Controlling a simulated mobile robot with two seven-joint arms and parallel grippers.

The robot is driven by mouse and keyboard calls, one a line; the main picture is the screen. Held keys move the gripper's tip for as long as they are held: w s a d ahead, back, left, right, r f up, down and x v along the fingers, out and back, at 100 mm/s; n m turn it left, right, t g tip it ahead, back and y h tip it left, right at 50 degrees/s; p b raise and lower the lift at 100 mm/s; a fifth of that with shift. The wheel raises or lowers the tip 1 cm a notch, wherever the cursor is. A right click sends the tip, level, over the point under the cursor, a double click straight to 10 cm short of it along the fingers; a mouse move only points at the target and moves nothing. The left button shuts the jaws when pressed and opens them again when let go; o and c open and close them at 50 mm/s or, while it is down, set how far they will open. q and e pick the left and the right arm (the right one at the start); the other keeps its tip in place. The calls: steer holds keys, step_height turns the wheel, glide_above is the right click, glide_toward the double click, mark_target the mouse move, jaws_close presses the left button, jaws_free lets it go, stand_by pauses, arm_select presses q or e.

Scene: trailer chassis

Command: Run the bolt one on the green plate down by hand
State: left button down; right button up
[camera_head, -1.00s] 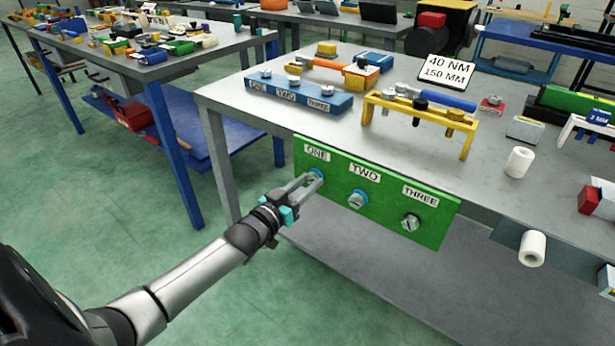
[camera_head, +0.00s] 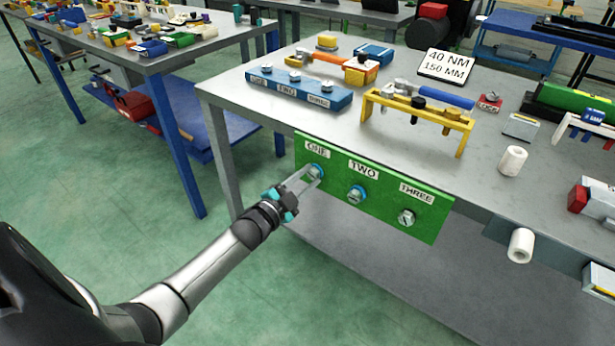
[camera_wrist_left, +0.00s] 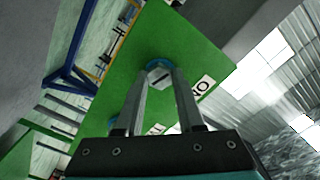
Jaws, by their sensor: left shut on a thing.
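The green plate (camera_head: 385,208) hangs on the front edge of the grey bench, with labels ONE, TWO and THREE. Bolt one (camera_head: 315,172) sits under the ONE label, with a blue ring behind its head. My left gripper (camera_head: 312,177) reaches it from the lower left and is shut on its head. In the left wrist view, the hex head of bolt one (camera_wrist_left: 159,75) shows a dark line and lies between the two fingertips, against the plate (camera_wrist_left: 185,45). Bolt two (camera_head: 356,194) has a blue ring; bolt three (camera_head: 406,217) shows no blue ring. My right gripper is not in view.
White rolls (camera_head: 521,246) are at the right. Space before the plate is clear.

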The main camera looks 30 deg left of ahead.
arm_select(q)
steer(key=shift+s+f+m, duration=0.15)
steer(key=shift+f+m, duration=0.15)
steer(key=shift+m, duration=1.5)
steer(key=m, duration=0.2)
steer(key=shift+m, duration=0.4)
steer(key=shift+m+b, duration=0.35)
steer(key=shift+m, duration=0.25)
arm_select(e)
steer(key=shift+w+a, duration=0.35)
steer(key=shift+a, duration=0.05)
arm_select(q)
steer(key=shift+m, duration=0.3)
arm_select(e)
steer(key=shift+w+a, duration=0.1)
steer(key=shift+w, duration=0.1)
arm_select(q)
steer(key=c, duration=0.9)
jaws_free()
steer(key=shift+r, duration=0.1)
steer(key=o, duration=0.4)
steer(key=shift+r, duration=0.2)
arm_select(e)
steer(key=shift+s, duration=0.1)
